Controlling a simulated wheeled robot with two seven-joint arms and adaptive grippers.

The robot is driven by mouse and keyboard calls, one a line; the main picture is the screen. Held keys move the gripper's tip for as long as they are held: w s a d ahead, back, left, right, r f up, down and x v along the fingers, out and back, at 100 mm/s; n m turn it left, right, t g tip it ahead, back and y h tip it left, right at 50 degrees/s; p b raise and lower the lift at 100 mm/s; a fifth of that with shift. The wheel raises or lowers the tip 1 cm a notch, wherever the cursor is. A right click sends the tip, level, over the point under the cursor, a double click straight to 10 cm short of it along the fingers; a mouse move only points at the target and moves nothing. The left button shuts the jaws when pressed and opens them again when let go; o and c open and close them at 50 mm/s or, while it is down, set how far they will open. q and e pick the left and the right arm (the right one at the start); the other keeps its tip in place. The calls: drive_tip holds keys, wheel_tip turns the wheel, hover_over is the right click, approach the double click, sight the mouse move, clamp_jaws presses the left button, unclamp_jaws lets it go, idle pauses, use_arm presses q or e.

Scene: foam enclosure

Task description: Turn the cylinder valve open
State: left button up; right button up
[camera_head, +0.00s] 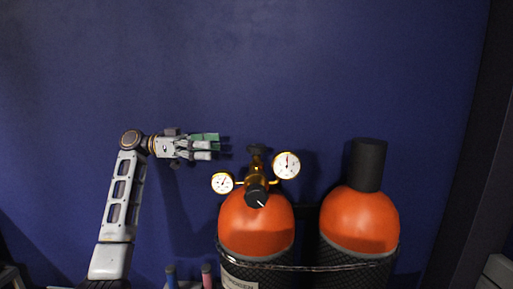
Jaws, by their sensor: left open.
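Two orange-topped gas cylinders stand against the blue wall. The left cylinder (255,225) carries a brass valve and regulator (257,178) with two round white gauges, one at the left (222,183) and one at the upper right (287,165). A black knob with a white mark (256,197) faces me at the front, and a dark handle (257,149) sits at the top. My left gripper (211,145) is open and empty, pointing right, to the left of the regulator and apart from it, about level with the top handle. My right gripper does not show.
The right cylinder (360,218) has a black cap (367,164). A strap or chain (310,267) runs across both cylinders. A blue (171,277) and a pink (207,277) upright object stand at the bottom. The wall area above the cylinders is clear.

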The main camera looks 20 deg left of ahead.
sight(256, 145)
use_arm(q)
drive_tip(key=d+p, duration=0.1)
drive_tip(key=d, duration=0.2)
drive_tip(key=w+d+p, duration=0.1)
drive_tip(key=d, duration=0.3)
drive_tip(key=w+d+p, duration=0.1)
drive_tip(key=d, duration=0.3)
drive_tip(key=shift+w+d+p, duration=0.15)
drive_tip(key=shift+d+p, duration=0.1)
drive_tip(key=shift+p, duration=0.05)
drive_tip(key=shift+w+d, duration=0.15)
drive_tip(key=shift+d, duration=0.85)
drive_tip(key=c, duration=1)
